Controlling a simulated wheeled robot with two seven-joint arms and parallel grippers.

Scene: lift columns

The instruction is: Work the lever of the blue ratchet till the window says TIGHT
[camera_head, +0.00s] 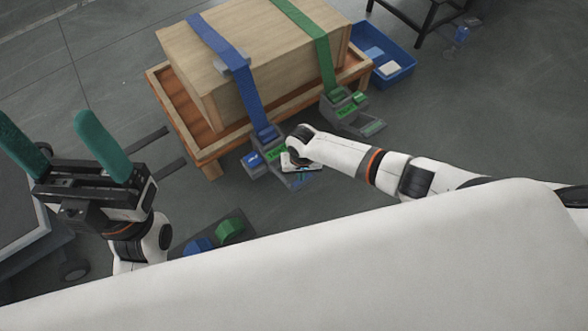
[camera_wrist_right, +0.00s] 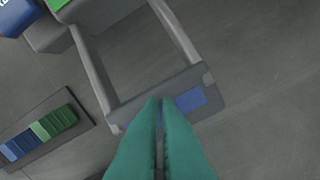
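The blue ratchet (camera_head: 257,160) sits at the lower end of the blue strap (camera_head: 248,90), in front of the crate. Its window (camera_head: 276,153) shows green; I cannot read its word surely. In the right wrist view its lever is a grey frame lying out over the floor, with a crossbar (camera_wrist_right: 204,98) bearing a blue patch. My right gripper (camera_wrist_right: 160,100) has its teal fingers together, their tips over the crossbar; I cannot tell whether they touch it. In the head view the wrist hides most of the lever. My left gripper (camera_head: 62,130) is open and empty, away at left.
A wooden crate (camera_head: 190,70) stands on a wooden pallet (camera_head: 165,95). The green strap (camera_head: 318,45) runs to a green ratchet (camera_head: 345,108) at right. A blue bin (camera_head: 395,72) stands behind. A dark plate with blue and green blocks (camera_head: 229,229) lies in front on open floor.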

